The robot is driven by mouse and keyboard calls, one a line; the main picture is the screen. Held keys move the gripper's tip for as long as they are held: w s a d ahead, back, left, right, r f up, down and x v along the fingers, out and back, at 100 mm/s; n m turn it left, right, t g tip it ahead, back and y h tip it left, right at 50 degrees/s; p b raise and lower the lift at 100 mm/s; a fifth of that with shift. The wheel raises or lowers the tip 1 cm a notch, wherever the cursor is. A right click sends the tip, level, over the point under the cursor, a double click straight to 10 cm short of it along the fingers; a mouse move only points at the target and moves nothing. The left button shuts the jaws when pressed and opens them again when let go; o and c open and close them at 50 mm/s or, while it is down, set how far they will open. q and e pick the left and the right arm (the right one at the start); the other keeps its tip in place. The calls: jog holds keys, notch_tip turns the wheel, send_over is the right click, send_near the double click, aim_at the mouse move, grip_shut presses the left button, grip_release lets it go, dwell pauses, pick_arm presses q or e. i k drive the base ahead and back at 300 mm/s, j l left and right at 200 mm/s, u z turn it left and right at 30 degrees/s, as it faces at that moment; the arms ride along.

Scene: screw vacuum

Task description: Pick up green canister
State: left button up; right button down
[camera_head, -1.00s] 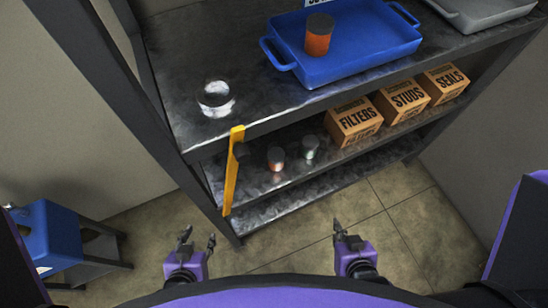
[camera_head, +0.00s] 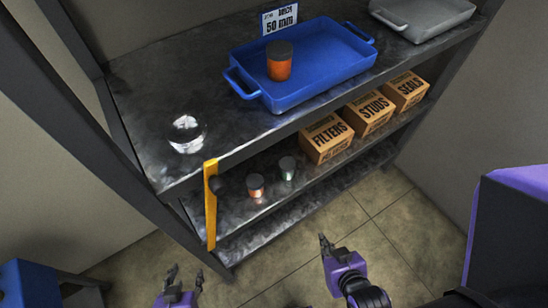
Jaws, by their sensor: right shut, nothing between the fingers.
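A small dark-lidded canister with a greenish-grey body (camera_head: 287,170) stands upright on the middle shelf. A small orange canister (camera_head: 255,187) stands just left of it. A larger orange canister (camera_head: 279,66) with a dark lid stands in a blue tray on the top shelf. My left gripper (camera_head: 186,272) is open and empty at the bottom edge, low in front of the shelf. My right gripper (camera_head: 323,243) is shut and empty, in front of and below the canisters, apart from the shelf.
A yellow upright strip (camera_head: 210,205) stands at the rack's front left, near the canisters. Cardboard boxes (camera_head: 325,140) stand on the middle shelf to the right. The blue tray (camera_head: 285,101), a grey tray (camera_head: 424,33) and a clear glass item (camera_head: 186,135) are on top. Blue furniture (camera_head: 27,285) is lower left.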

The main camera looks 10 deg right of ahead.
aim_at(287, 166)
jog(key=l+u, duration=0.35)
jog(key=l, duration=0.2)
jog(key=k+l+u, duration=0.2)
jog(key=l+u, duration=0.15)
jog(key=l, duration=0.2)
jog(key=i, duration=0.5)
